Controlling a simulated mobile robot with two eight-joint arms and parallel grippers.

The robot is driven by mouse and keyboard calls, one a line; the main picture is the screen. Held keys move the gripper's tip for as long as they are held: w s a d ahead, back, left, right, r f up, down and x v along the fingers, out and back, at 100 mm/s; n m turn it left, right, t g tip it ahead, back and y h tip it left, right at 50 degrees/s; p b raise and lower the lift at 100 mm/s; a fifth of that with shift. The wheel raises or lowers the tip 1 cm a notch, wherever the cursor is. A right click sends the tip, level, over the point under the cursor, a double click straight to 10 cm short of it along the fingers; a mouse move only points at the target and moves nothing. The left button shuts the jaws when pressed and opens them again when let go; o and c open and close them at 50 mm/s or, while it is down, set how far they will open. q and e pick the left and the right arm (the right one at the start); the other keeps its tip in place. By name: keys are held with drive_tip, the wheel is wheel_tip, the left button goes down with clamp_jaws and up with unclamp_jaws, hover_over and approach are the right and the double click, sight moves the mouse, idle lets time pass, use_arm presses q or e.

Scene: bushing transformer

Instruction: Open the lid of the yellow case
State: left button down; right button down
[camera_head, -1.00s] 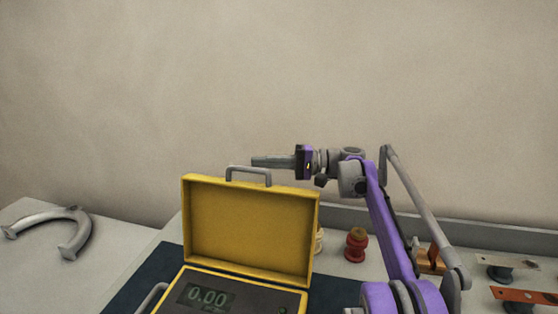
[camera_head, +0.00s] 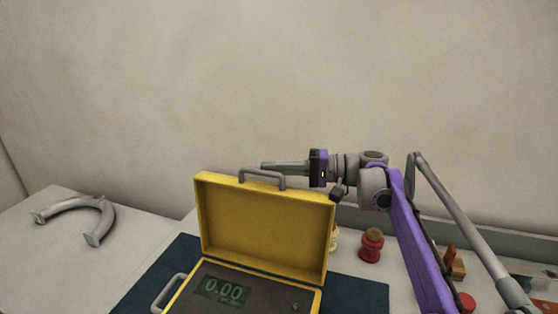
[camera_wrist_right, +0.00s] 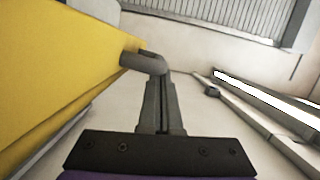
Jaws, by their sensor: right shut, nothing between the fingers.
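The yellow case (camera_head: 201,252) stands on a dark mat with its lid (camera_head: 265,222) raised upright, the inside facing me. A grey handle (camera_head: 262,180) sits on the lid's top edge. The case's base holds a dark panel with a display reading 0.00 (camera_head: 223,291). My right gripper (camera_head: 264,166) is shut and empty, just behind the top edge of the lid by the handle. In the right wrist view, the closed fingers (camera_wrist_right: 160,80) reach to the handle (camera_wrist_right: 146,62), next to the yellow lid (camera_wrist_right: 60,65); whether they touch cannot be told. My left gripper is not in view.
A grey horseshoe-shaped piece (camera_head: 82,212) lies on the table at left. A red knob-like part (camera_head: 371,245) stands right of the case, with orange and other small parts (camera_head: 455,264) farther right. A plain wall rises behind. The dark mat (camera_head: 362,294) shows around the case.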

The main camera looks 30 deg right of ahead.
drive_tip(key=shift+s+a+r+n, duration=0.25)
drive_tip(key=shift+s+a+n, duration=0.25)
drive_tip(key=shift+s+a, duration=0.35)
drive_tip(key=shift+w, duration=0.1)
drive_tip(key=v, duration=1.1)
drive_tip(key=shift+a, duration=0.1)
